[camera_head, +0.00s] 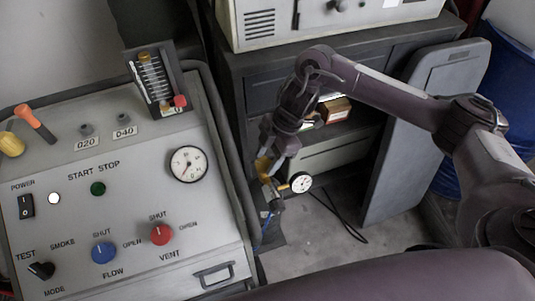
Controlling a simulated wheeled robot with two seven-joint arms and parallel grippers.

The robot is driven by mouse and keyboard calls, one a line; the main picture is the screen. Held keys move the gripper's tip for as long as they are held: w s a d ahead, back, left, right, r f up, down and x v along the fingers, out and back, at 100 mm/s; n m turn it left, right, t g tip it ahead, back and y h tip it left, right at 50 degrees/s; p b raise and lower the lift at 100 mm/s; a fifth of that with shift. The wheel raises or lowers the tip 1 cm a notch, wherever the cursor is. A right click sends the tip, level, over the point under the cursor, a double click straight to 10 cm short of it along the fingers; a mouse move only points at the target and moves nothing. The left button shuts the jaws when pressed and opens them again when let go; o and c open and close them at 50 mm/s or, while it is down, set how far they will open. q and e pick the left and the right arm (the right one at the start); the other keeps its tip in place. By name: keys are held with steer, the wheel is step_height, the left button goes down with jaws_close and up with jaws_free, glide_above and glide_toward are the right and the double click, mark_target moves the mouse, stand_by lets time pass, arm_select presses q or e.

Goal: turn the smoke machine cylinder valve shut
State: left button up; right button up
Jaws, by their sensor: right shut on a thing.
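The smoke machine (130,215) fills the left side, with a sloped grey panel of switches, knobs and a gauge. Beside its right edge, low down, is the brass-coloured cylinder valve (283,187) with a small round white gauge (301,182). The cylinder below is mostly hidden. My left gripper is not in view.
A grey cabinet (237,65) with open shelves stands behind, bearing a white instrument (330,18). A grey panel (425,125) leans at the right, before a blue bin (500,70). A dark cable lies on the bare floor (330,245).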

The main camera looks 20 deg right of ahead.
steer(key=m+t+p, duration=0.1)
steer(key=m+p, duration=0.1)
steer(key=p, duration=0.1)
steer(key=m+t+p, duration=0.1)
steer(key=m+p, duration=0.2)
steer(key=p, duration=0.1)
steer(key=m+t+p, duration=0.1)
steer(key=m+p, duration=0.2)
steer(key=p, duration=0.1)
steer(key=shift+s+a+r+h, duration=0.1)
steer(key=shift+s+r+h, duration=0.2)
steer(key=shift+s, duration=0.1)
steer(key=shift+f+m+t+p, duration=0.2)
steer(key=shift+m+t+p, duration=0.2)
steer(key=shift+m+p, duration=0.9)
steer(key=o, duration=1)
steer(key=shift+f, duration=0.1)
steer(key=p+v, duration=0.1)
steer(key=v, duration=0.6)
steer(key=shift+s+r, duration=0.1)
steer(key=shift+r, duration=0.3)
